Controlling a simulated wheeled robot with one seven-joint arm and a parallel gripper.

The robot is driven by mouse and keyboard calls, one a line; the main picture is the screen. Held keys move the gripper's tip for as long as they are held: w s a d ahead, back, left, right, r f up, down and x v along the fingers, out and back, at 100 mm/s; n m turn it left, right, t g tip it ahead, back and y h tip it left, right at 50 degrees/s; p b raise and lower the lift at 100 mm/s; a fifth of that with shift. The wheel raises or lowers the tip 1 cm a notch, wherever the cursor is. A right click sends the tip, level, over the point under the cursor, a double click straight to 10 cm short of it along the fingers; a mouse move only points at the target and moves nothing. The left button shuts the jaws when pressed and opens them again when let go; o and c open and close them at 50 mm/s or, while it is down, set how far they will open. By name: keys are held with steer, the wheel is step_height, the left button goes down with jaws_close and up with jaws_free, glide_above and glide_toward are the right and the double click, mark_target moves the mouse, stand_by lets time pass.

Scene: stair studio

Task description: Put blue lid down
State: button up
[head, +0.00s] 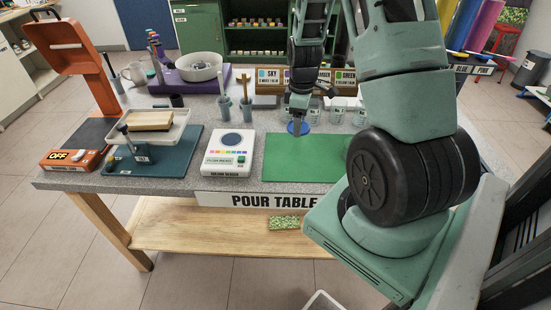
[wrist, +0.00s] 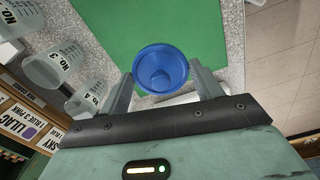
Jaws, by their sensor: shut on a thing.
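The blue lid (head: 298,128) is round and hangs from my gripper (head: 297,117) above the back part of the green mat (head: 300,160). In the wrist view the blue lid (wrist: 160,69) sits between the two fingers of my gripper (wrist: 161,80), which is shut on it. The green mat (wrist: 150,22) lies beyond the lid there. I cannot tell the exact height of the lid over the mat.
Clear numbered cups (wrist: 47,67) stand along the mat's edge, behind it in the head view. A white colour reader (head: 226,152) is left of the mat. A cup with a stirrer (head: 247,107) stands behind. The mat's front is bare.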

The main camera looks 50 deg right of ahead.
steer(key=p, duration=0.1)
glide_above(295, 154)
step_height(295, 154, down, 5)
steer(key=shift+f+p, duration=0.4)
steer(key=shift+f, duration=2.1)
steer(key=shift+f, duration=0.15)
steer(key=o, duration=0.9)
steer(key=shift+o, duration=0.2)
